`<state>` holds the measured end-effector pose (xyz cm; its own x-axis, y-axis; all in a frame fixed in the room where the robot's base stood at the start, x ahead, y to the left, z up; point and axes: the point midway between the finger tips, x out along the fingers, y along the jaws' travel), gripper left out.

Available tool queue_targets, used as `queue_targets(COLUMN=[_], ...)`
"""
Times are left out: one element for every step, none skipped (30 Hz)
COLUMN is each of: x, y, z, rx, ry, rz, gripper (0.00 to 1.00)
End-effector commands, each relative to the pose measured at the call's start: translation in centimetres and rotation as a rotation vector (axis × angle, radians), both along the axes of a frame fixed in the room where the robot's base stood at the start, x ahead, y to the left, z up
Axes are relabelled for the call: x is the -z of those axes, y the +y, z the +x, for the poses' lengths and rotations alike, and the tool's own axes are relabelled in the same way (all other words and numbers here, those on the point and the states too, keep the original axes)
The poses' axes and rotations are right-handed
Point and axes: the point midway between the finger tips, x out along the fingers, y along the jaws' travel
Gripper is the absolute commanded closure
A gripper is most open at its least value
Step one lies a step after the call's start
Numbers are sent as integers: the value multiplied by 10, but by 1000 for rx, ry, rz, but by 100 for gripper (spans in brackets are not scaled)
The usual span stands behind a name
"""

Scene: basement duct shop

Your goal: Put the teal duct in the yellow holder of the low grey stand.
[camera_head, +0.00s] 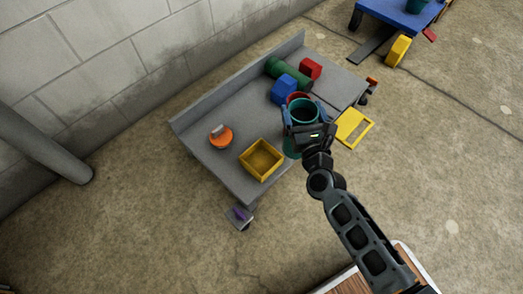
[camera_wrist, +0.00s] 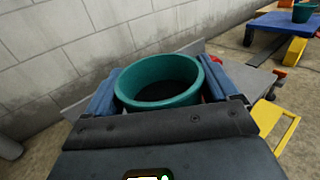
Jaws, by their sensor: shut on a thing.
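My gripper (camera_head: 304,116) is shut on the teal duct (camera_head: 291,149), with one blue finger on each side of it. The duct is a round open tube, held roughly upright at the near right edge of the low grey stand (camera_head: 232,113). In the wrist view the duct (camera_wrist: 158,103) shows its open rim between the fingers, and its inside is dark. The yellow holder (camera_head: 262,144) is a square open-topped box on the stand's near side, left of the duct. It looks empty and stands apart from the duct. The duct's lower end is partly hidden by my gripper.
On the stand are an orange object (camera_head: 221,138), a blue block (camera_head: 284,92), a green cylinder (camera_head: 291,72) and a red block (camera_head: 310,68). A red piece shows behind the duct. A yellow frame (camera_head: 367,126) lies right of the stand. A blue cart (camera_head: 405,14) stands far right.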

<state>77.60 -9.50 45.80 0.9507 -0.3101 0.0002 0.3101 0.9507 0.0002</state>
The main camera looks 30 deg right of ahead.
Motion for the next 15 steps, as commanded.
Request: queue_targets(x=[3,6,10,13,16,21,24,28,33,37,40,45,49,51,55], y=[6,10,16,20,25,31,36,41,48,54,59,66,71,75,81], z=[4,6,9,12,15,18,21,24,28,31,34,37,40,43,45], rx=[-1,-1,-3,-2,-3,-2,-3,-4,-4,-4,-4,-4,-4,-3,-4], ry=[-1,-2,-1,-1,-3,-1,-1,-1,-1,-1,-1,-2,-1,-2,-2], rz=[1,0,1,1,1,1,1,1,1,0,0,0,1,-1,-2], gripper=[76,76,76,76,76,76,76,76,76,76,76,76,76,76,76])
